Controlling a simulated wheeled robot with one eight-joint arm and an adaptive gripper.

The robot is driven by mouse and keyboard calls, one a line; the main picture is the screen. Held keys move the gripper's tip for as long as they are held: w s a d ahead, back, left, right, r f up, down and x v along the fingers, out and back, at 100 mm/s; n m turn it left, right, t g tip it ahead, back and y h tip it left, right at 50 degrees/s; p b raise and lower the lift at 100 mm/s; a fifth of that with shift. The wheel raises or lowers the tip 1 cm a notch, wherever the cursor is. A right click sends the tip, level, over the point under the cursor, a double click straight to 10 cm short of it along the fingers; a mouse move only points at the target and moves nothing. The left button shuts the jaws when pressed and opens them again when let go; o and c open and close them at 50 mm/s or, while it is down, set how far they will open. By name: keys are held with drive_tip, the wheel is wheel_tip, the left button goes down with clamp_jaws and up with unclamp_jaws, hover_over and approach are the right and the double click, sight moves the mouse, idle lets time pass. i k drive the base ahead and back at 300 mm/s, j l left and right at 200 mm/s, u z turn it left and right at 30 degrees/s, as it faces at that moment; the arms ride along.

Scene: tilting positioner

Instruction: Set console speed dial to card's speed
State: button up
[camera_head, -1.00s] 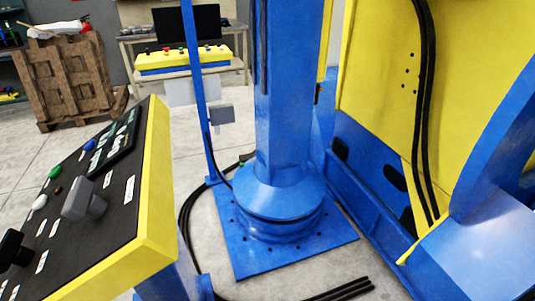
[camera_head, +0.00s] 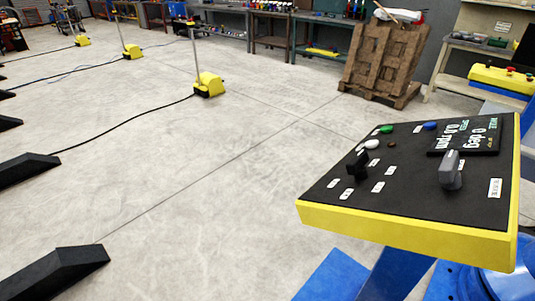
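The console (camera_head: 410,228) stands at the right, with a black sloping top and a yellow rim. A grey knob (camera_head: 450,170) sits on its right part and a black knob (camera_head: 357,165) on its left part. The white labels by the knobs are too small to read, so I cannot tell which knob is the speed dial. The console display (camera_head: 466,137) appears turned in the picture and seems to read 0 deg and 0.0 rpm. No speed card can be made out. My gripper is not in view.
Green (camera_head: 386,129), blue (camera_head: 430,125) and white (camera_head: 371,144) buttons sit at the console's far side. Wooden pallets (camera_head: 380,62) and another yellow box with buttons (camera_head: 500,82) stand behind. Cables and black floor pieces (camera_head: 55,272) lie left; open floor lies between.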

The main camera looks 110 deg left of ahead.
sight(356, 166)
drive_tip(key=u, duration=3.2)
drive_tip(key=k+j+z, duration=0.25)
drive_tip(key=j, duration=0.25)
drive_tip(key=k+j+z, duration=0.25)
drive_tip(key=k+j, duration=0.2)
drive_tip(key=i, duration=0.45)
